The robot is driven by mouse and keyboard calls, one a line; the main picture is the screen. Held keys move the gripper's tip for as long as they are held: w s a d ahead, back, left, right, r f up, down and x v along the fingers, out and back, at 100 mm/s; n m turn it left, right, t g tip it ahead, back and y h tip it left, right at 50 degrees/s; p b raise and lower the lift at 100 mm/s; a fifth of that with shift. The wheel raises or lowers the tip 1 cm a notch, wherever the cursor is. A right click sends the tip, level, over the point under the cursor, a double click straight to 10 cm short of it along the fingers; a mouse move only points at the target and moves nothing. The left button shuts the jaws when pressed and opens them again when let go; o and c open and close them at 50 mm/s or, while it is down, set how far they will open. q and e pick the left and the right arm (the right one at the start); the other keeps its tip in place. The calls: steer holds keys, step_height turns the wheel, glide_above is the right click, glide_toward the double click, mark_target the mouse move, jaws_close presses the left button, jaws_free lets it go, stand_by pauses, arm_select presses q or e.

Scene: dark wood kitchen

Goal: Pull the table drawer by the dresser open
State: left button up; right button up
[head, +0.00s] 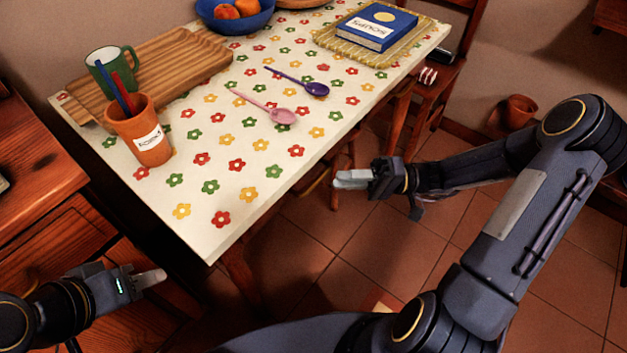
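The table (250,150) has a cream cloth with coloured flowers and runs from the lower middle to the upper right. The wooden dresser (40,160) stands at the left, close to the table's near left end. The table drawer cannot be made out; the area under the tabletop at that end is dark and mostly hidden. My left gripper (150,279) is at the lower left, in front of the dresser and below the table's near corner. My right gripper (350,180) is beside the table's right long edge, over the floor. Both are seen side-on, and neither visibly holds anything.
On the table are a wooden tray (185,68), a green mug (103,62), an orange cup (145,140), two spoons (283,116), a blue bowl (215,22) and a blue book (375,30). A chair (450,75) stands at the right.

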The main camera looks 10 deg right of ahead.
mark_target(317, 179)
steer(key=a, duration=0.4)
steer(key=a+r, duration=0.1)
steer(key=a, duration=0.1)
steer(key=shift+w+a+b, duration=0.25)
steer(key=shift+w+b, duration=0.05)
steer(key=shift+b, duration=0.1)
jaws_close()
